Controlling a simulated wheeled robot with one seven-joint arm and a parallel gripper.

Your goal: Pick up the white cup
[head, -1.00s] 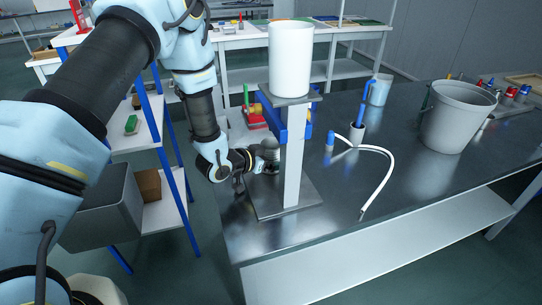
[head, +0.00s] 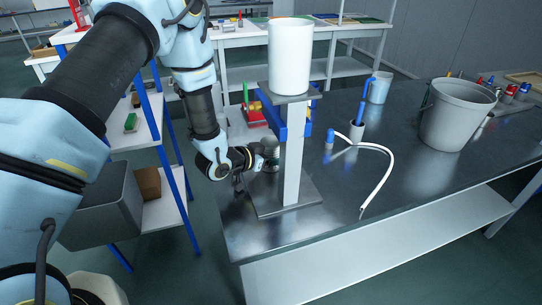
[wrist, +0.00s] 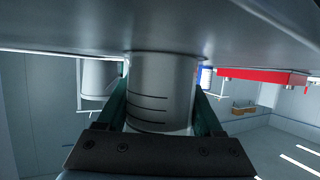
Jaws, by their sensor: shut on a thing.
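A pale cup (wrist: 162,88) with dark ring lines, which I take as the white cup, is between the fingers in the wrist view. My gripper (wrist: 162,110) is shut on its sides. Its end by the dark tabletop is at or very near the surface; I cannot tell whether they touch. A larger white cylinder (head: 290,58) stands upright on top of that stand.
The metal table (head: 410,190) holds a grey bucket (head: 455,118), a pale cup-like container (head: 380,88), a small holder with a blue tool (head: 358,125) and a curved white hose (head: 385,165). A shelf rack (head: 160,190) stands left.

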